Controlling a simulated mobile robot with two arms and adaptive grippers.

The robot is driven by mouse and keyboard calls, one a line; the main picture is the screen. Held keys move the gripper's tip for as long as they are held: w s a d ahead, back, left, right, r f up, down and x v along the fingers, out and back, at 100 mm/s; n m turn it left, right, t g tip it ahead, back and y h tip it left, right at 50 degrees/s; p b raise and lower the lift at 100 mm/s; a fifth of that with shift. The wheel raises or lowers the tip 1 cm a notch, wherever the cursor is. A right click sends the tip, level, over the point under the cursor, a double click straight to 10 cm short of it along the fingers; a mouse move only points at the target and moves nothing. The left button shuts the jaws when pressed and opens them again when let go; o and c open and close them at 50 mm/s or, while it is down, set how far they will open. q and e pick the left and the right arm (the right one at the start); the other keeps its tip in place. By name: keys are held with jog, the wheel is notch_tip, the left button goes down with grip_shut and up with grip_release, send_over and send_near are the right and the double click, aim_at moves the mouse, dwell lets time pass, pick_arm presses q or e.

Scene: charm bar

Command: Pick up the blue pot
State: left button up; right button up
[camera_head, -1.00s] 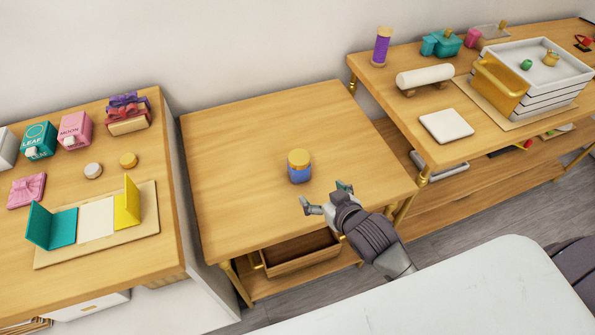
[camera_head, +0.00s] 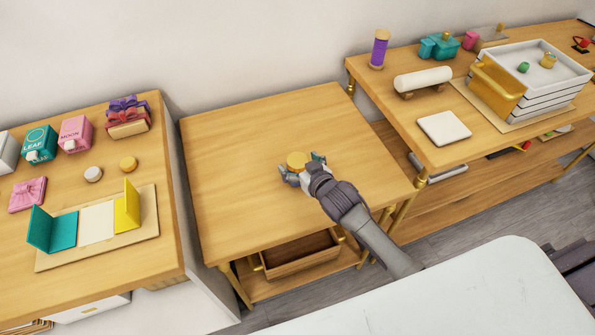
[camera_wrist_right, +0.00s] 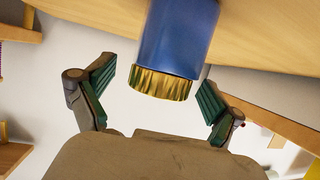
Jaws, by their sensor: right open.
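The blue pot has a gold lid (camera_head: 297,160) and stands on the middle wooden table (camera_head: 240,130). In the head view its blue body is mostly hidden behind my right gripper (camera_head: 304,170). In the right wrist view the blue pot (camera_wrist_right: 178,45) shows between the two fingers of my right gripper (camera_wrist_right: 155,95), its gold lid pointing toward the palm. The fingers are open, with visible gaps on both sides of the pot. My left gripper is not in view.
A left table holds boxes and a teal, white and yellow folder (camera_head: 96,222). A right table holds stacked white trays (camera_head: 540,75), a white roll (camera_head: 424,78) and a purple spool (camera_head: 379,48). An open drawer (camera_head: 300,255) sits below the middle table, whose top is otherwise clear.

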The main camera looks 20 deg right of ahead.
jog(key=shift+x, duration=1.55)
jog(key=shift+d+r, duration=0.1)
jog(key=c, duration=1.3)
